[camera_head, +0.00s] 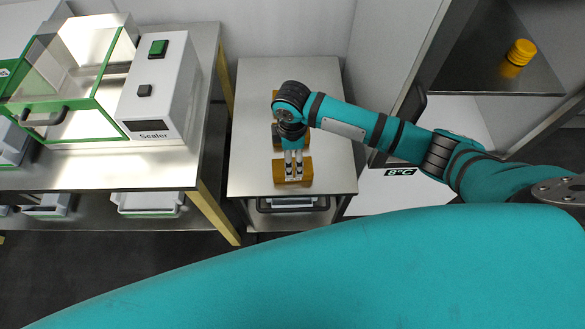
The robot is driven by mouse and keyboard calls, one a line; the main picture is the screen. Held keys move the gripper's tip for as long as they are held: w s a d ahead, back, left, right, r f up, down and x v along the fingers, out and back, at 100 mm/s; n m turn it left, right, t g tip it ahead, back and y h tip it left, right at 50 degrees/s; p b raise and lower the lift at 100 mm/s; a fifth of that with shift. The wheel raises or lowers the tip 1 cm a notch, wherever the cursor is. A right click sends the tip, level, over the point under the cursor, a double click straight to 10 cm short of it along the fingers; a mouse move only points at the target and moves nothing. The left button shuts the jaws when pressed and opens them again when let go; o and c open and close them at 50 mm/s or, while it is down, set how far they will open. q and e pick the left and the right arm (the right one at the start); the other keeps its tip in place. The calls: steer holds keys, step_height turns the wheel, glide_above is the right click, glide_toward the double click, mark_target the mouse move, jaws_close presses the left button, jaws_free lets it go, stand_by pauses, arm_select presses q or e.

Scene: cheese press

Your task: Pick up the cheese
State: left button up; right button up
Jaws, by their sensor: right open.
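An orange-brown block (306,172), which looks like cheese, lies near the front edge of a small metal table. My right gripper (293,174) is over this block with its fingers pointing toward the front of the table. The jaws are open, and the fingertips overlap the middle of the block in this view. I cannot tell whether they touch it. A second block of similar colour (276,95) lies farther back, mostly hidden by my right wrist. Yellow round pieces (521,52) stand on a metal shelf at upper right. My left gripper is not in view.
On the left, a white sealer (160,90) and a green-framed clear box (62,70) stand on a larger bench. A cabinet with an 8°C display (400,172) stands on the right.

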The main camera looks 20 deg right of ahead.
step_height(320, 180, down, 8)
steer(key=shift+s+f, duration=0.1)
steer(key=c, duration=1.5)
steer(key=shift+c, duration=0.4)
steer(key=shift+r, duration=0.2)
